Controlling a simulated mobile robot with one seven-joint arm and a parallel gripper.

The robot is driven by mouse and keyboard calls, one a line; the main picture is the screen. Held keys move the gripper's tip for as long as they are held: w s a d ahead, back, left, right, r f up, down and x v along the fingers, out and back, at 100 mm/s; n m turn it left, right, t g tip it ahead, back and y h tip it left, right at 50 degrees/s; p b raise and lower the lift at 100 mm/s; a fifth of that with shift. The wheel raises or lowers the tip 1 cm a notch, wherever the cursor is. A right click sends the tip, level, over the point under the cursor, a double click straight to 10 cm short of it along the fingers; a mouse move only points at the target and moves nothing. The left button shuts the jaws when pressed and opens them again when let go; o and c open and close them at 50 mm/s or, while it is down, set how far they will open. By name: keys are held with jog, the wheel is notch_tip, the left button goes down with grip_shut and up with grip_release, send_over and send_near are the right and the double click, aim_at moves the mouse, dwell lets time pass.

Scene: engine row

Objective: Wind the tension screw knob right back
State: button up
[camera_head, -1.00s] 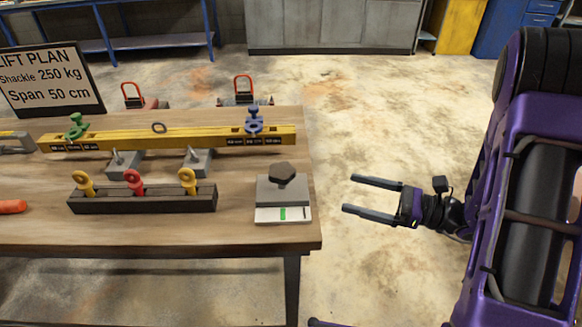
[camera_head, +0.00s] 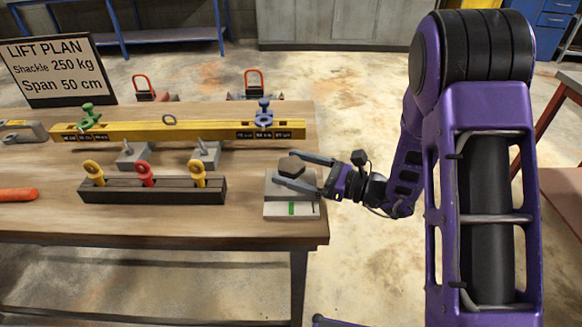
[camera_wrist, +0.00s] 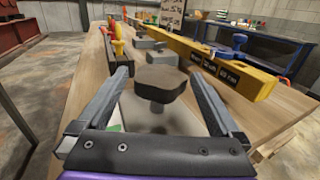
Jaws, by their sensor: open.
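The tension screw knob is a dark lobed knob (camera_head: 290,166) on a short stem above a grey block (camera_head: 283,189) at the table's right end. The block has a pale front plate with a green mark. My gripper (camera_head: 291,168) is open, with one finger on the far side of the knob and one on the near side. In the wrist view the knob (camera_wrist: 160,82) stands between the two spread fingers, with a visible gap on each side. The wrist view hides part of the block behind the gripper body.
A yellow beam (camera_head: 200,131) with green and blue clamps lies behind. A dark rack (camera_head: 150,192) with yellow and red eye bolts stands to the left. A lift plan sign (camera_head: 58,70) reads "Shackle 250 kg, Span 50 cm". Floor right of the table is partly clear.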

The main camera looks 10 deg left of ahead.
jog(key=shift+a, duration=0.35)
jog(key=c, duration=1.3)
jog(key=n+g, duration=0.2)
jog(key=g, duration=0.2)
jog(key=shift+w+n, duration=0.1)
jog(key=shift+n, duration=0.2)
jog(key=shift+c, duration=0.2)
jog(key=shift+n+g, duration=1.2)
jog(key=shift+g, duration=0.7)
jog(key=o, duration=1.3)
jog(key=shift+o, duration=0.2)
jog(key=shift+d, duration=0.1)
